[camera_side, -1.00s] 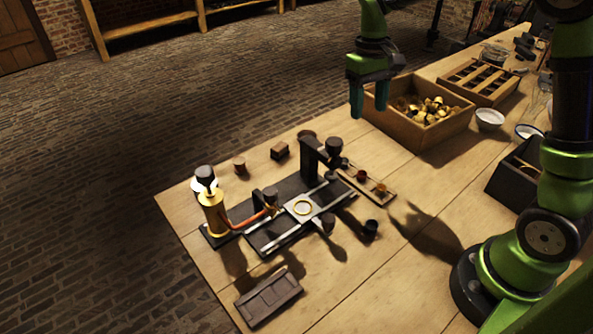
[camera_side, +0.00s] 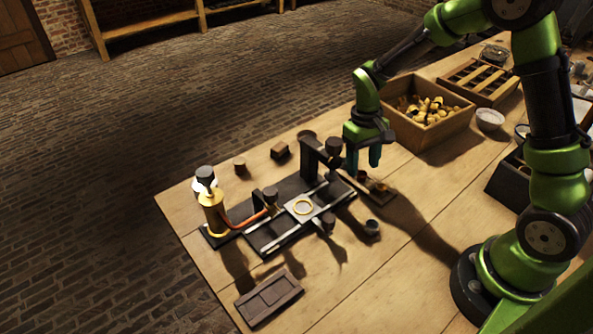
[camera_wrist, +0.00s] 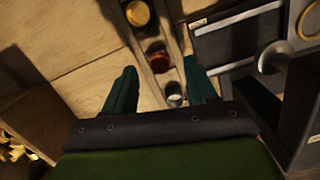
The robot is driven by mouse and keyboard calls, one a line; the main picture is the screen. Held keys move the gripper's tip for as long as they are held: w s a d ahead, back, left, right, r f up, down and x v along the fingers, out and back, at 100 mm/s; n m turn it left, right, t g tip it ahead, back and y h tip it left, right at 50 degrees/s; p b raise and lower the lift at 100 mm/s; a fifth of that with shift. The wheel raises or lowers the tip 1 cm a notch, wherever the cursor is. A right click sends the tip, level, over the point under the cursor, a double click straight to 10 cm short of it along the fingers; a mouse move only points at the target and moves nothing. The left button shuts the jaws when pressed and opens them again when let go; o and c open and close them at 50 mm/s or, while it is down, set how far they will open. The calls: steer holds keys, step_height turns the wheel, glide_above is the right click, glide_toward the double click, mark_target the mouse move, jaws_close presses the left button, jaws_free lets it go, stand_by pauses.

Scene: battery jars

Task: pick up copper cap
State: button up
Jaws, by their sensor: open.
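The copper cap (camera_wrist: 158,60) is a small reddish round piece in the middle of a narrow wooden tray (camera_side: 384,198). In the side view the reddish cap (camera_side: 361,177) shows just below my fingers. In the wrist view a gold cap (camera_wrist: 138,13) sits at one side of it and a silvery cap (camera_wrist: 175,96) at the other, in the same tray. My gripper (camera_side: 363,165) is open and empty, pointing down over the tray. In the wrist view its teal fingers (camera_wrist: 161,70) lie on either side of the tray, with the copper cap between them. The exact height gap is unclear.
A dark press stand with a round knob (camera_side: 333,146) rises close left of my gripper. A wooden crate of brass pieces (camera_side: 432,128) stands behind right. The table front right is clear.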

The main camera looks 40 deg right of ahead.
step_height(320, 180, down, 2)
steer(key=shift+s+f, duration=0.1)
steer(key=shift+f, duration=0.05)
jaws_close()
stand_by(0.3)
